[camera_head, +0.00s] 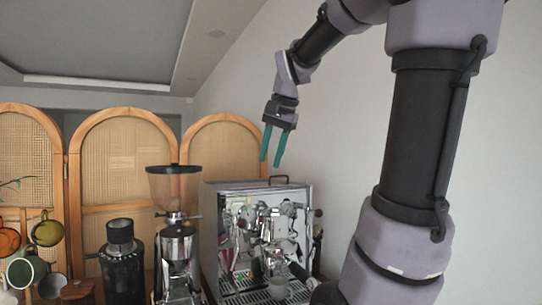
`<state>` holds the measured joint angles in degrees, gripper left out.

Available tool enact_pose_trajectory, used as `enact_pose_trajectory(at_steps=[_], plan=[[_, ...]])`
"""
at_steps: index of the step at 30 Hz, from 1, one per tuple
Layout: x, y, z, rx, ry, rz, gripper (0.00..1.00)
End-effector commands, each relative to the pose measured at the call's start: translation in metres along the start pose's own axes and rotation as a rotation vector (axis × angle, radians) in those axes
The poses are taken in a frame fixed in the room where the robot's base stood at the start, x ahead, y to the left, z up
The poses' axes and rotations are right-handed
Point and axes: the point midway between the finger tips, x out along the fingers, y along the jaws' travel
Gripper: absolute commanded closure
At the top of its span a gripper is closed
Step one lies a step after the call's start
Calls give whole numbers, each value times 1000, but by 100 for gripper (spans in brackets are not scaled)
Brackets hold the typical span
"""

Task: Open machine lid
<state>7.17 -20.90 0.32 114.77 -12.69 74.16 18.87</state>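The coffee machine (208,240) is a boxy chrome espresso machine in the lower middle of the head view. A small dark handle (279,178) stands up from its top, toward the right; the lid itself is seen nearly edge-on, and it looks down flat. My gripper (271,164) hangs above the machine's top, just left of the handle in the picture, with its two teal fingers pointing down. The fingers are apart with nothing between them. It looks clear of the machine, but the depth gap cannot be told.
A grinder with a brown hopper (173,188) stands left of the machine, and a black grinder (121,265) is farther left. Several mugs (47,231) are at the far left. A rattan folding screen (122,150) is behind.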

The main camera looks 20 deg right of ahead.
Motion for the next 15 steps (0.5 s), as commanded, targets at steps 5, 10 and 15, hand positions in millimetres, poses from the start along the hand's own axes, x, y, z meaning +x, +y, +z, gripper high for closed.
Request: enact_pose_trajectory(at_steps=[5, 10, 15], plan=[[0, 0, 1, -3, 1, -2, 60], [0, 0, 0, 10, 1, -1, 95], [3, 1, -13, 236, 5, -3, 100]])
